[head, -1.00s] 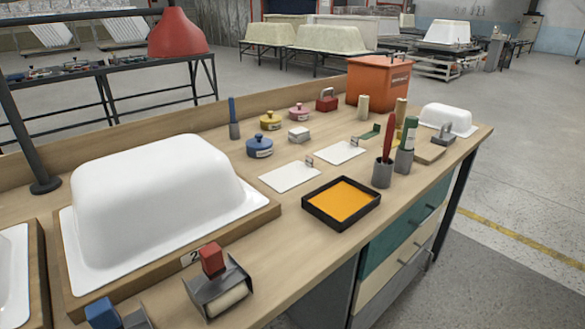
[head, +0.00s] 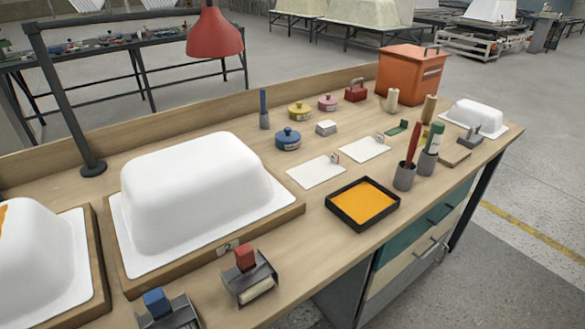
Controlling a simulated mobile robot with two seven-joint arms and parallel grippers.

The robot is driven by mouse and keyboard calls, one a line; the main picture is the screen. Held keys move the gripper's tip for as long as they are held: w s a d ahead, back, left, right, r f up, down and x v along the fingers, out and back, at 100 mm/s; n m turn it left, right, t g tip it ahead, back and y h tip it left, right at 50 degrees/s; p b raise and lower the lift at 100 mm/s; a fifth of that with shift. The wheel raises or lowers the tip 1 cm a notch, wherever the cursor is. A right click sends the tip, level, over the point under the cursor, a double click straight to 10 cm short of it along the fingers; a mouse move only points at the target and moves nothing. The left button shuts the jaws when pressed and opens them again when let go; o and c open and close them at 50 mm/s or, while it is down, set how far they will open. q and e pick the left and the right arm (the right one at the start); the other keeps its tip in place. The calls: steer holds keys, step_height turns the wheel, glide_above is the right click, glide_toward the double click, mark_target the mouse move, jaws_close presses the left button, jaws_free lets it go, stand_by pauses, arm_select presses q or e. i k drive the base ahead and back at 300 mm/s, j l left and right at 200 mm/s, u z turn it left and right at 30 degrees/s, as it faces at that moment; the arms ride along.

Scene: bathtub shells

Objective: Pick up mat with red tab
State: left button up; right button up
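Two flat white mats lie on the wooden workbench, behind the black tray. The nearer mat (head: 316,172) has a small upright tab at its far right corner. The farther mat (head: 364,149) has a similar tab at its far right corner. The tabs are too small for me to tell which one is red. The mats lie apart from each other, and nothing lies on them. Neither of my grippers is in view.
The black tray (head: 335,211) of orange material sits in front of the mats. Left are a white tub shell (head: 195,185) and a red-handled roller (head: 247,272). Grey cups (head: 404,177) with tools stand right. A blue-lidded pot (head: 288,139) stands behind. A red lamp (head: 214,33) hangs at the back.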

mark_target(311, 174)
steer(key=i+l+u, duration=0.15)
steer(key=l+u, duration=0.25)
steer(key=l, duration=0.15)
steer(key=i+l+u, duration=0.1)
steer(key=l+u, duration=0.7)
steer(key=l, duration=0.25)
